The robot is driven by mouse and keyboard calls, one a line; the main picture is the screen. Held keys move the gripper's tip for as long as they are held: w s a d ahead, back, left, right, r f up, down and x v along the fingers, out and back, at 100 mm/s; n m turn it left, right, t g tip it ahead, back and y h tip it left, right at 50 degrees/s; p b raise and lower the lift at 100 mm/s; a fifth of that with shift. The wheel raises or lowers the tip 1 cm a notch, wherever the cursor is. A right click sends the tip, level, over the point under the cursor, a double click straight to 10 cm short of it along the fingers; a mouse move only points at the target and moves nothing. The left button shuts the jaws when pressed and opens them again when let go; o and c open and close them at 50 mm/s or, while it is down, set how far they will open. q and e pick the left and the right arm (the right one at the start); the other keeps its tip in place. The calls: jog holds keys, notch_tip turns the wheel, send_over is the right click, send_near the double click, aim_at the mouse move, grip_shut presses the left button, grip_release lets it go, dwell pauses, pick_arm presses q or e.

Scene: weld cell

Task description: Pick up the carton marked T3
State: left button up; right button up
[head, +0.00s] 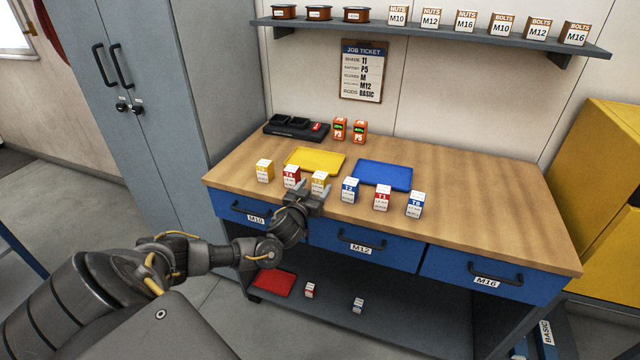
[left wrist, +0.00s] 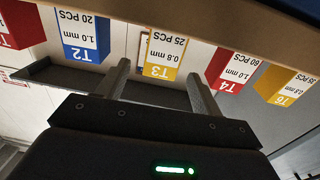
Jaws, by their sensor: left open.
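The carton marked T3 (head: 319,179) is white and yellow and stands near the front edge of the wooden workbench, in a row of cartons. In the left wrist view T3 (left wrist: 163,58) appears upside down, between and beyond the two fingers. My left gripper (head: 312,194) is open and empty, just in front of T3, and partly hides its lower part in the head view. In the left wrist view the fingers of my left gripper (left wrist: 158,72) flank T3 with gaps; I cannot tell whether they reach past its front face. My right gripper is not in view.
The red T4 carton (head: 291,176) and blue T2 carton (head: 349,190) stand close on either side. A yellow tray (head: 315,160) and blue tray (head: 383,173) lie behind the row. The bench's right part is clear. A shelf (head: 430,36) hangs above.

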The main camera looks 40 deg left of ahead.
aim_at(317, 183)
pick_arm(q)
jog(key=p+x, duration=0.1)
jog(key=x, duration=0.4)
jog(key=shift+a+f, duration=0.1)
jog(key=shift+f, duration=0.05)
jog(key=c, duration=1.1)
